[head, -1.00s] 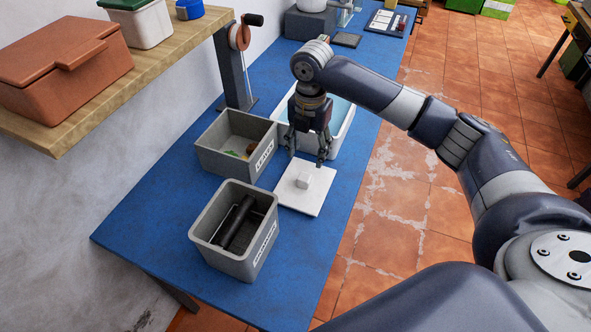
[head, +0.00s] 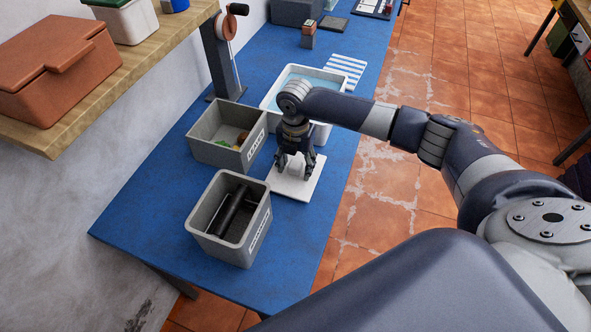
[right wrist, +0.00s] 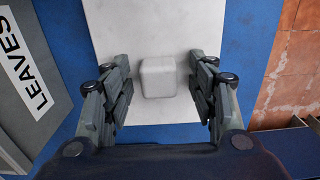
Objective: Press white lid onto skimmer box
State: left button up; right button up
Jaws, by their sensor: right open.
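The white lid (head: 287,189) lies flat on the blue table, a square plate with a block-shaped knob. The knob (right wrist: 158,78) shows between my fingers in the right wrist view, with a gap on each side. My right gripper (head: 295,172) is open, low over the lid, its fingers on either side of the knob. The skimmer box (head: 205,249), a grey open-topped bin, stands nearer me to the left of the lid. A black object (head: 233,208) lies inside it, and its label is too small to read surely. My left gripper is not in view.
A grey bin labelled LEAVES (head: 206,157) stands left of the lid, with small coloured items inside. A white tub of water (head: 320,137) is just behind my gripper, near a striped cloth (head: 346,68). A reel stand (head: 217,60) and a wooden shelf (head: 160,53) are at left.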

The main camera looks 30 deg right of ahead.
aim_at(295, 164)
jog(key=shift+w, duration=0.1)
jog(key=c, duration=1.2)
pick_arm(q)
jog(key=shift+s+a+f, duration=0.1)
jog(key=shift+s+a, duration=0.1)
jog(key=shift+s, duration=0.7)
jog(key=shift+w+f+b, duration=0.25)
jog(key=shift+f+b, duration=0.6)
jog(key=shift+b, duration=0.05)
pick_arm(e)
notch_tip(295, 164, up, 10)
jog(key=shift+r, duration=0.1)
